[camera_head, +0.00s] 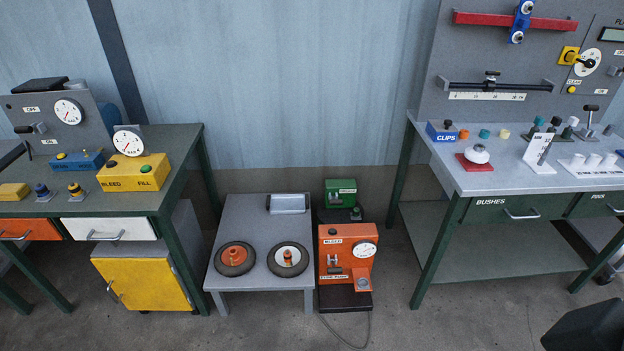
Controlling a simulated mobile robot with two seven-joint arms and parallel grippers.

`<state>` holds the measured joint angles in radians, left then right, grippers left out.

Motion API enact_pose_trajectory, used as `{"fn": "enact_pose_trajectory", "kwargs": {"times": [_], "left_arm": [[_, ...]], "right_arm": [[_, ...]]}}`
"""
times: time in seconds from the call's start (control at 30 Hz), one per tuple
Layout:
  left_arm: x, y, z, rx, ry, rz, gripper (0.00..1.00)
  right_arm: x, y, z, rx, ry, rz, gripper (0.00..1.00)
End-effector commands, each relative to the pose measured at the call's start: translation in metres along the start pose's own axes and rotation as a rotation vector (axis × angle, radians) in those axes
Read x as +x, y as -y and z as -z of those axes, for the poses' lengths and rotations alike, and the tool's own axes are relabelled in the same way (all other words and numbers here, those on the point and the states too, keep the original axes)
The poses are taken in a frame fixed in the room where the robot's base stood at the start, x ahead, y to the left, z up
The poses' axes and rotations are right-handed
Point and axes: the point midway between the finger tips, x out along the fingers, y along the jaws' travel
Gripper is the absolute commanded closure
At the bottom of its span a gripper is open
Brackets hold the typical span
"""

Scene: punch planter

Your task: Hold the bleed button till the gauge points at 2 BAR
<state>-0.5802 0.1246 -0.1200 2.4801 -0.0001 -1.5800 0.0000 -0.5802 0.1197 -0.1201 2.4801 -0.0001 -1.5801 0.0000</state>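A yellow box (150,178) marked BLEED and FILL sits on the left bench, with a small button above each word. The bleed button (113,163) is on the left side of the box, and the fill button (145,169) is green and on the right. A round white gauge marked BAR (128,141) stands at the box's back left. Its needle is too small for me to read against the numbers.
The left bench (182,146) also carries a blue box (78,160), small knobs and a grey panel with another gauge (69,111). A low grey table (262,210) with two wheels stands mid-floor beside an orange machine (345,250). A cluttered workbench (440,158) is at right.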

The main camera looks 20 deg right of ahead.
Motion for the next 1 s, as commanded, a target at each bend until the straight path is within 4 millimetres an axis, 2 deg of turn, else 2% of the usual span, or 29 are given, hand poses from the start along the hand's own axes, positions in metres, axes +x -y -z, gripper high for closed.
{"fn": "enact_pose_trajectory", "kwargs": {"times": [0.03, 0.33, 1.0], "left_arm": [[0.0, -0.0004, 0.0001, -0.001, 0.0, -0.001, 0.0], [-0.0001, -0.0023, 0.0007, -0.009, -0.002, -0.007, 0.0], [-0.0001, -0.0007, 0.0004, -0.003, -0.001, -0.002, 0.0]], "right_arm": [[0.0, 0.0, 0.0001, 0.0, 0.0, 0.0, 0.68], [0.0, 0.0, 0.0001, 0.0, 0.0, 0.0, 1.0], [0.0, -0.0001, 0.0002, 0.0, 0.0, 0.0, 1.0]]}}
